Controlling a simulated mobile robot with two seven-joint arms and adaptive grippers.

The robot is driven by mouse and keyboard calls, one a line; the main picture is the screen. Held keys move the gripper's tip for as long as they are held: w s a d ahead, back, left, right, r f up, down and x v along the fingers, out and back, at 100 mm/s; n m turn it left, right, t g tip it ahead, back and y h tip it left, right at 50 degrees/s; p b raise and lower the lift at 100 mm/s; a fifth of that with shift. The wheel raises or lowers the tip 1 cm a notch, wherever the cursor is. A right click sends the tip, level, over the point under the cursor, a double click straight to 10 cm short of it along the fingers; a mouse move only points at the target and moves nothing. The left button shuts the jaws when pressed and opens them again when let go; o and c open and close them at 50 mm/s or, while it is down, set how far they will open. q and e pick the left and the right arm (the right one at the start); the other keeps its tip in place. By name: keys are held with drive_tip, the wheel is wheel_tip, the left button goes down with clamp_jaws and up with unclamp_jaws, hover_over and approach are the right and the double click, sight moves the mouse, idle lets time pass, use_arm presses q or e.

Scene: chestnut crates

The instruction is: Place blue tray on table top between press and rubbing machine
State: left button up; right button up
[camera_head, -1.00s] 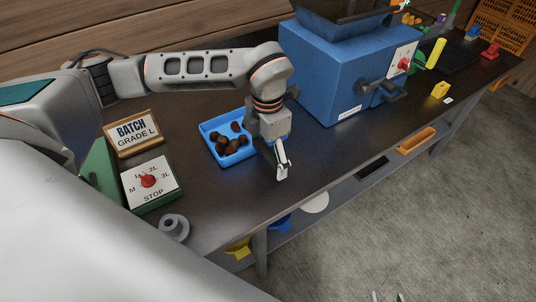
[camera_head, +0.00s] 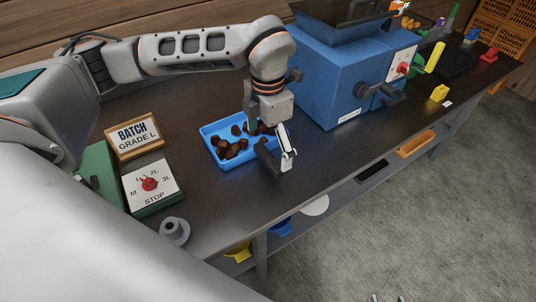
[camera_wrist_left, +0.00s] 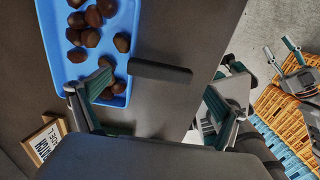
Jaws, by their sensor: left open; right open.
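The blue tray (camera_head: 212,133) lies on the dark table top (camera_head: 205,195) with several brown chestnuts in it. A dark bar (camera_head: 268,158) sits at its right side; it also shows in the left wrist view (camera_wrist_left: 160,72), close to the tray rim (camera_wrist_left: 50,40). My left gripper (camera_head: 268,146) is open over the tray's right end. One finger is over the tray and the other beyond the bar. A blue machine with hopper and crank (camera_head: 330,85) stands right of the tray. A green dial box (camera_head: 150,185) stands left. My right gripper (camera_head: 384,298) barely shows.
A "BATCH GRADE L" sign (camera_head: 135,137) stands behind the dial box. A grey knob (camera_head: 174,231) is near the front edge. Orange crates (camera_head: 505,25) stand far right. Bare table lies in front of the tray.

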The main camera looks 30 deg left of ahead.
use_arm(q)
wheel_tip(320, 180, up, 7)
drive_tip(key=shift+f, duration=0.2)
idle(0.6)
